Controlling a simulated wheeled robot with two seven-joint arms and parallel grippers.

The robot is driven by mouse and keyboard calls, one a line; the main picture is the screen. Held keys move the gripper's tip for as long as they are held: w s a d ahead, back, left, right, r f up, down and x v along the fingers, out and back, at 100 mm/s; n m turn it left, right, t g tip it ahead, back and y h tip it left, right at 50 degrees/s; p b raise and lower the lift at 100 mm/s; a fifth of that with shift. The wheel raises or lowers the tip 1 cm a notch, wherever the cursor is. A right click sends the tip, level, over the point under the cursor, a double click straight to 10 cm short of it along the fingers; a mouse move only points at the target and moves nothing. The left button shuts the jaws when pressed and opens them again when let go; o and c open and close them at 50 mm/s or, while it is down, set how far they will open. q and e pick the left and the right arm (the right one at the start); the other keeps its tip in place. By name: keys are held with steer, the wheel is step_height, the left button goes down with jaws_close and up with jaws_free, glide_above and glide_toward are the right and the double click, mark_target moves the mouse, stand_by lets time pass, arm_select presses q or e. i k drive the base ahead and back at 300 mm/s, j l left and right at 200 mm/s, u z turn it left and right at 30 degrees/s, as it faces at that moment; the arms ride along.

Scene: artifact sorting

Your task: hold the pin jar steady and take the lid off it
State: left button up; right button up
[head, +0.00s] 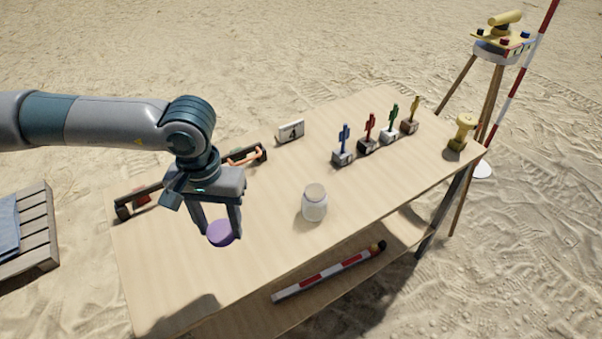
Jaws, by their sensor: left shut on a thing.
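The pin jar (314,207) is a small, whitish, rounded jar standing upright on the wooden table (270,240), near its front edge. Its round top looks tan; I cannot tell what is inside. My left gripper (221,229) points down, to the left of the jar and apart from it. It is shut on a purple round lid (221,234), held between its fingertips. Nothing is holding the jar. My right gripper is not in view.
Several small coloured figures on grey and brown blocks (368,141) stand at the back right, with a yellow object (460,134) at the right end. A white card (291,131) and a dark rack (247,157) are behind. A red-white pole (330,273) lies on the lower shelf.

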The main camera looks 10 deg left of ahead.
mark_target(314, 198)
steer(key=i+j+z, duration=0.1)
steer(key=i+z, duration=0.15)
steer(key=z, duration=0.25)
steer(key=i+j+z, duration=0.15)
steer(key=z, duration=0.3)
